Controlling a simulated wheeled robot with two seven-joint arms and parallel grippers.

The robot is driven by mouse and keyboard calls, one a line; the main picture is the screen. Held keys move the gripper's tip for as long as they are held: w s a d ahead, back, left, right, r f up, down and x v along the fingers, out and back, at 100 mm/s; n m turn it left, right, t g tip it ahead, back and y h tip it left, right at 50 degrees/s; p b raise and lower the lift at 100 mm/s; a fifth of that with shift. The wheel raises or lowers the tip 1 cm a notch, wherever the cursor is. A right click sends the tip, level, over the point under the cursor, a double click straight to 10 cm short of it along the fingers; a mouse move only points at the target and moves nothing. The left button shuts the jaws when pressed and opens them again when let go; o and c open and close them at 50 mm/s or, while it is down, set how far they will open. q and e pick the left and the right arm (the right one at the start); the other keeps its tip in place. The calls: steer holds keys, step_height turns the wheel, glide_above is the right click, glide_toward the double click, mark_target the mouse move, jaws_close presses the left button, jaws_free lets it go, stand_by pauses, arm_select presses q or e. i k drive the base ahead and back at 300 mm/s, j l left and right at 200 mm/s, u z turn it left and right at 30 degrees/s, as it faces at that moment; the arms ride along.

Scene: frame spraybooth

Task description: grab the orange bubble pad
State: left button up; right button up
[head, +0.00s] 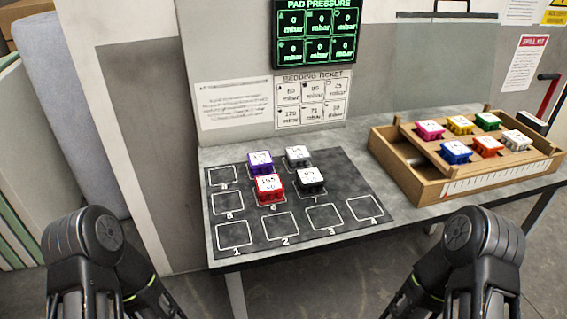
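The orange bubble pad (487,146) sits in the wooden tray (437,177) on the right of the table, in its front row. A blue pad (456,152) is to its left and a white pad (516,141) to its right. Behind it are a pink pad (430,130), a yellow pad (460,125) and a green pad (488,121). Both my arms show at the bottom of the head view, the left at lower left and the right at lower right, below the tray. Neither gripper's fingers show, and neither arm touches a pad.
A dark mat (350,190) with numbered squares lies on the grey table (408,212). On it stand a purple pad (260,163), a red pad (269,188), a white pad (298,156) and a black-and-white pad (310,180). A pressure display (317,34) hangs on the wall behind.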

mark_target(487, 146)
steer(key=z, duration=1.25)
steer(key=i+l, duration=0.8)
steer(key=l, duration=0.15)
steer(key=i+l+z, duration=0.1)
steer(key=i+l, duration=0.7)
steer(key=l, duration=0.1)
